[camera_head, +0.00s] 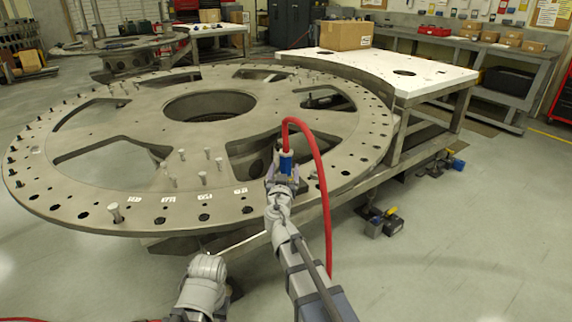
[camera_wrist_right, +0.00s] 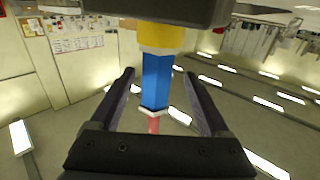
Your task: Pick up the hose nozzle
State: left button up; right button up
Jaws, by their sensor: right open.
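The hose nozzle (camera_head: 286,162) is blue and stands roughly upright at the near edge of the turret plate. A red hose (camera_head: 322,170) leaves its top, arches right and runs down. In the right wrist view the nozzle (camera_wrist_right: 156,82) shows a blue body with a yellow band above and a reddish part below. My right gripper (camera_head: 283,178) is at the nozzle, partly overlapping it in the head view. Its two dark fingers (camera_wrist_right: 160,74) are apart on either side of the blue body, with visible gaps. I cannot see my left gripper.
The large round metal turret plate (camera_head: 130,185) has holes, several upright pins and big cutouts. A white table (camera_head: 425,74) with a cardboard box (camera_head: 346,35) adjoins it at the back right. The floor (camera_head: 480,220) at the right is mostly clear.

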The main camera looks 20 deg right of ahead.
aim_at(287, 161)
jog(key=x, duration=0.5)
jog(key=shift+d+r, duration=0.1)
jog(key=shift+d, duration=0.1)
jog(key=shift+s, duration=0.1)
jog(key=shift+c, duration=0.3)
grip_shut()
